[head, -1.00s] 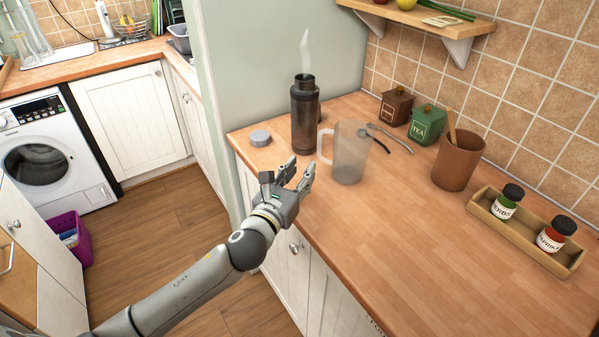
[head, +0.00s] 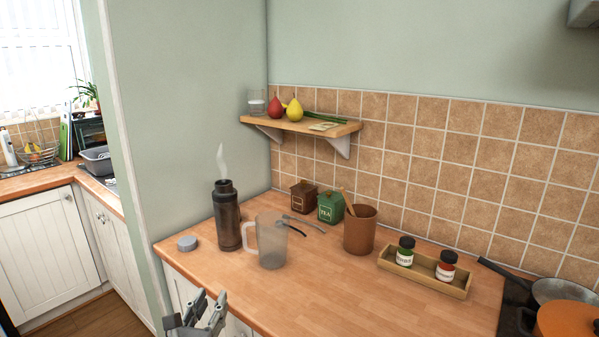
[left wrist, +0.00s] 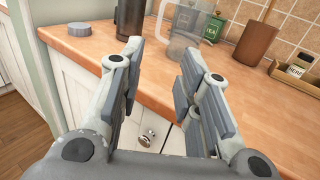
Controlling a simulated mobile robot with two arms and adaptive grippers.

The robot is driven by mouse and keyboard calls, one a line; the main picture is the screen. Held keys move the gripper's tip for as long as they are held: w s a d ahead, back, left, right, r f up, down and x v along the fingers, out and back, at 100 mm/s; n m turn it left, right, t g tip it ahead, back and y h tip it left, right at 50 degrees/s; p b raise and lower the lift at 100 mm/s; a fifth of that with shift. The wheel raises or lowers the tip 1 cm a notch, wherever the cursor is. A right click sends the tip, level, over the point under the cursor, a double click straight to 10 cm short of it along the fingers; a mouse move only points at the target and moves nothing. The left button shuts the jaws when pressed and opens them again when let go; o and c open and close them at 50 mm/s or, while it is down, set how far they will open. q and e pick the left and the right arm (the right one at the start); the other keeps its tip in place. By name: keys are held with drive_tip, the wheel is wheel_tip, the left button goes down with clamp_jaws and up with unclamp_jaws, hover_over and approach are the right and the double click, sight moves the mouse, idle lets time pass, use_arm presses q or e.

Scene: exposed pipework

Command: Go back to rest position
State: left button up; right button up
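My left gripper (head: 205,314) is at the bottom edge of the head view, in front of the counter's front edge. In the left wrist view its two fingers (left wrist: 155,75) stand apart with nothing between them. The mug-like translucent pitcher (head: 271,242) and the dark steaming flask (head: 227,217) stand upright on the wooden counter beyond the gripper, apart from it. The flask's grey lid (head: 187,243) lies on the counter to its left. My right gripper does not show in either view.
The counter (head: 330,285) also holds a brown canister (head: 303,196), a green tea canister (head: 330,207), a brown utensil pot (head: 360,230) and a tray (head: 425,275) with two spice jars. An orange pot (head: 566,321) stands at the right. A fruit shelf (head: 300,125) hangs above.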

use_arm(q)
drive_tip(key=s+a+f+n+g+y, duration=0.15)
drive_tip(key=s+f+n+g, duration=0.35)
drive_tip(key=f, duration=0.8)
drive_tip(key=s+a+f+n+g, duration=0.1)
drive_tip(key=s+a+f+n, duration=0.35)
drive_tip(key=f, duration=0.85)
drive_tip(key=s+a+f+n+g+y, duration=0.1)
drive_tip(key=s+f+n+g, duration=0.1)
drive_tip(key=f+n, duration=0.8)
drive_tip(key=s+f+n+g, duration=0.5)
drive_tip(key=s+f+n, duration=0.2)
drive_tip(key=s+f, duration=1.25)
drive_tip(key=s+d+f+n+g, duration=0.1)
drive_tip(key=s+f+n+g, duration=0.1)
drive_tip(key=s, duration=0.8)
drive_tip(key=s+d+f+n+g, duration=0.1)
drive_tip(key=s+f+n, duration=0.3)
drive_tip(key=s, duration=0.7)
drive_tip(key=shift+s+f+n+g+h, duration=0.15)
drive_tip(key=shift+s+n+g+h, duration=0.25)
drive_tip(key=shift+n, duration=0.75)
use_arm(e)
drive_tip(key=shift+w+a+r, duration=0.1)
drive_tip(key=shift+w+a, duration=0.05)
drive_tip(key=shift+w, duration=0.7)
